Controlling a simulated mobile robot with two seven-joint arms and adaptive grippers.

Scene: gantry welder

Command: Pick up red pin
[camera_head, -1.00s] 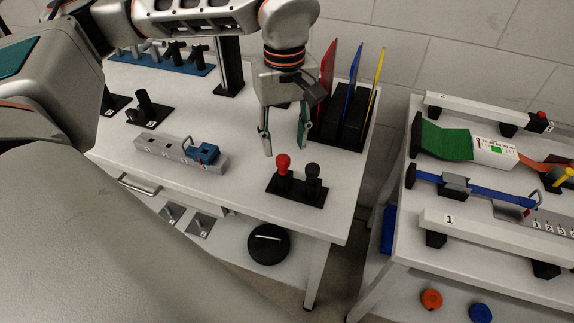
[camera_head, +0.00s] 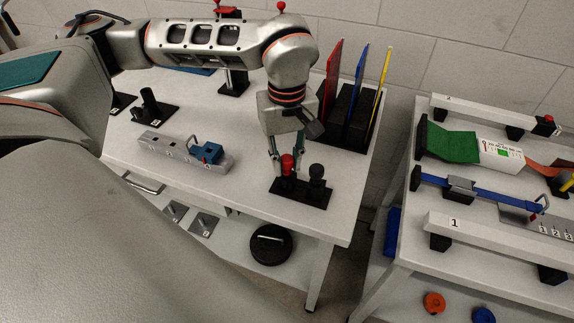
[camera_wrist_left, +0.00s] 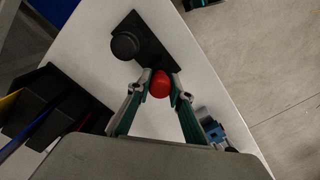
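The red pin (camera_head: 287,164) has a round red knob and stands upright in a black base plate (camera_head: 302,194) near the front right of the table. A black pin (camera_head: 317,173) stands beside it on the same base. My left gripper (camera_head: 290,176) points down with one finger on each side of the red pin, only partly open. In the left wrist view the red knob (camera_wrist_left: 160,84) sits between the fingertips (camera_wrist_left: 160,76); I see no firm grip on it. The black knob (camera_wrist_left: 125,46) is outside the fingers. My right gripper is not in view.
Red, blue and yellow panels (camera_head: 356,90) stand in a black rack just behind the gripper. A grey block with a blue clamp (camera_head: 206,153) lies to the left. A second table (camera_head: 400,240) with rails stands right, across a gap.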

